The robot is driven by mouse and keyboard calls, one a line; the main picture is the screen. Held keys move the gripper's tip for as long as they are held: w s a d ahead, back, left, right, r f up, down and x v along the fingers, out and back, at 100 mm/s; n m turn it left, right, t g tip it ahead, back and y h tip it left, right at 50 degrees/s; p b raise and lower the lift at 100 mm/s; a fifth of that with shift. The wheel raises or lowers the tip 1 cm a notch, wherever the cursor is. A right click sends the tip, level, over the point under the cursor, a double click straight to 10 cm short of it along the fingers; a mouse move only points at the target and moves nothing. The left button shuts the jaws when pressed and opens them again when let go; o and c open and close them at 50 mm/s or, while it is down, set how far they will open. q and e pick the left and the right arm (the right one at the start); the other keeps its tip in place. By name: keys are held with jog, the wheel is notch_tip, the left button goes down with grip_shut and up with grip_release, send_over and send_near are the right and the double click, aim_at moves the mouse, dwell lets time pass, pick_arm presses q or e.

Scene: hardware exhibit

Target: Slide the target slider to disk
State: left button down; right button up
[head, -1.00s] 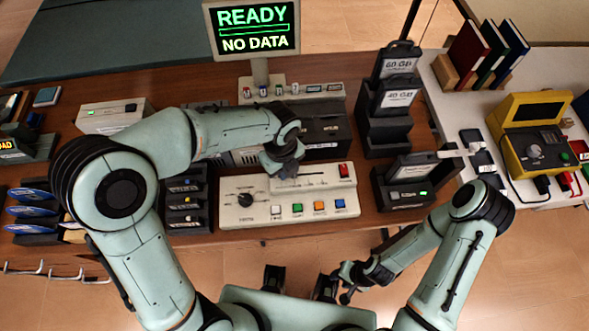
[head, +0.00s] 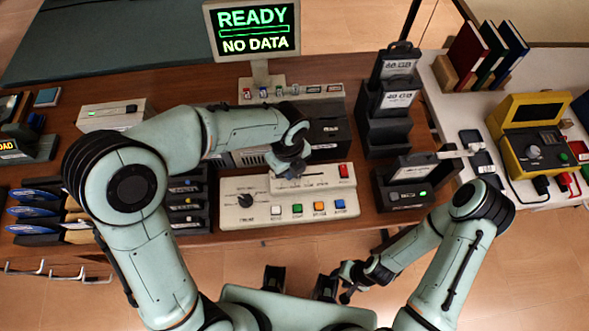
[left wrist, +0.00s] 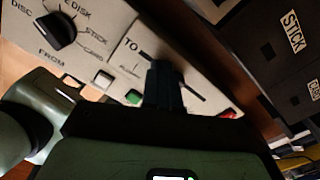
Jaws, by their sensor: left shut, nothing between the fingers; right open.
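The off-white control console (head: 240,215) lies on the table in the middle of the head view. Its slider slot (head: 318,175) runs left to right along the upper part. The slot also shows as a dark line in the left wrist view (left wrist: 193,92), beside the word "TO". My left gripper (head: 296,172) is shut at the slot, over its left part. Its fingers (left wrist: 163,92) cover part of the slot, and the slider's knob is hidden or cannot be made out. My right gripper (head: 346,288) is open and empty, in front of the table.
The console has a black "FROM" dial (head: 245,200), several coloured buttons and a red switch (head: 343,170). A monitor (head: 253,30) behind reads "READY NO DATA". A black drive unit (head: 405,192) stands to the right, disc racks to the left. Dark boxes stand just behind the console.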

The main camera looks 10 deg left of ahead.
pick_arm(q)
jog(key=shift+w+d, duration=0.25)
jog(key=shift+d, duration=0.7)
pick_arm(e)
jog(key=shift+w+r, duration=0.1)
jog(key=shift+r, duration=0.15)
pick_arm(q)
jog(key=shift+a+p, duration=0.3)
pick_arm(e)
jog(key=shift+w+r, duration=0.1)
pick_arm(q)
notch_tip(320, 180, up, 6)
jog(key=p, duration=0.4)
jog(key=shift+r+p, duration=0.3)
jog(key=shift+r, duration=0.2)
pick_arm(e)
jog(key=w+r, duration=0.4)
jog(key=r, duration=0.1)
jog(key=shift+r, duration=0.4)
pick_arm(q)
jog(key=shift+s, duration=0.15)
pick_arm(e)
jog(key=shift+s, duration=0.1)
